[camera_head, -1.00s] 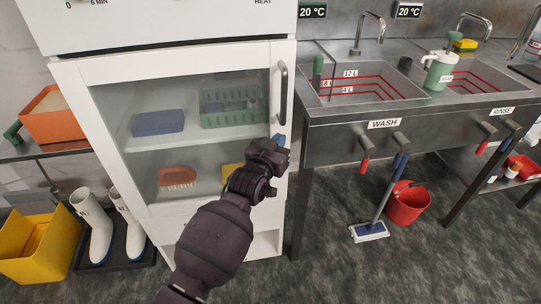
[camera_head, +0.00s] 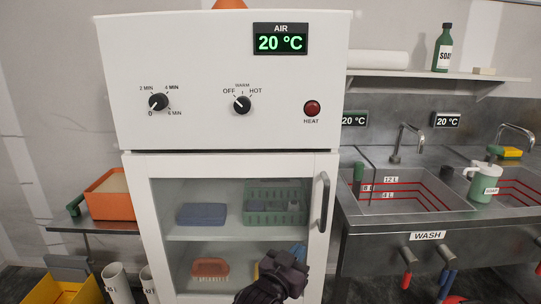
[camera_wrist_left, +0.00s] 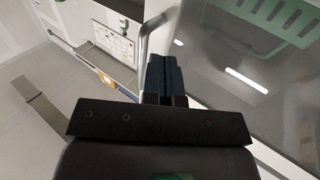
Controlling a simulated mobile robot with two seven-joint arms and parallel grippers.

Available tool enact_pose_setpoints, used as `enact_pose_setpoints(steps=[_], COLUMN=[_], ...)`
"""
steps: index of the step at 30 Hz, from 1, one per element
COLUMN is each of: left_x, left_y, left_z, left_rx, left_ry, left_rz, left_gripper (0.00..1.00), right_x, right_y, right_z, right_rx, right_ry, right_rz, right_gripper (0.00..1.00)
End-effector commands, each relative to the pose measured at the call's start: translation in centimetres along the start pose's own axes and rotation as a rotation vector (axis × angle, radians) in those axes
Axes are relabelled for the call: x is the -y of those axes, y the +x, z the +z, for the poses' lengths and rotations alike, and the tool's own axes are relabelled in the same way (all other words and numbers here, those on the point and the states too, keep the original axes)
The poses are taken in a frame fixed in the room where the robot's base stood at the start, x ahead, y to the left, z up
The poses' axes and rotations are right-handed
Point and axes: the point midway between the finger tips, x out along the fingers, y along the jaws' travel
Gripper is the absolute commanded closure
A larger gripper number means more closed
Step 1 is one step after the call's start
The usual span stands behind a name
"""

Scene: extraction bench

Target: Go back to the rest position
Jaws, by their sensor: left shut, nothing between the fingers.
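My left gripper (camera_head: 298,252) is in front of the lower right part of the white cabinet's glass door (camera_head: 236,170). It is shut and empty, below and left of the door handle (camera_head: 324,203). In the left wrist view its dark blue fingers (camera_wrist_left: 165,76) are together, with the handle (camera_wrist_left: 157,28) close beside them. I cannot tell from this view whether they touch it. The door looks closed. My right gripper is not in view.
Behind the glass are a blue block (camera_head: 202,214), a green basket (camera_head: 262,212) and an orange brush (camera_head: 210,267). A sink bench (camera_head: 375,240) with a soap jug (camera_head: 483,183) stands at right. An orange bin (camera_head: 112,199) is at left.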

Motion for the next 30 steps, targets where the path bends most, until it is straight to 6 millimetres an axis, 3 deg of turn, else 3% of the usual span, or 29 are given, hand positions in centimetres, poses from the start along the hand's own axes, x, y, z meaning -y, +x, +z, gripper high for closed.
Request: enact_pose_setpoints(steps=[8,11,21,30], left_x=[4.9,6.7,10.8,11.2], left_y=[-7.0,-10.4,-24.6,-38.0], left_z=[2.0,3.5,8.8,12.8], left_rx=[0.059,0.098,0.272,0.456], left_ry=[-0.015,-0.021,-0.039,-0.052], left_rz=[-0.123,-0.176,-0.352,-0.472], left_gripper=[1.00,1.00,1.00,1.00], right_x=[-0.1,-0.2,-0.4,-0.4], right_y=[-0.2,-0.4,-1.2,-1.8], right_z=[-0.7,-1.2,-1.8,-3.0], right_rx=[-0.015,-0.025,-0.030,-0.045], right_ry=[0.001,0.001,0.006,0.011], right_rz=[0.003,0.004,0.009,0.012], right_gripper=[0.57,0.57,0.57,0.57])
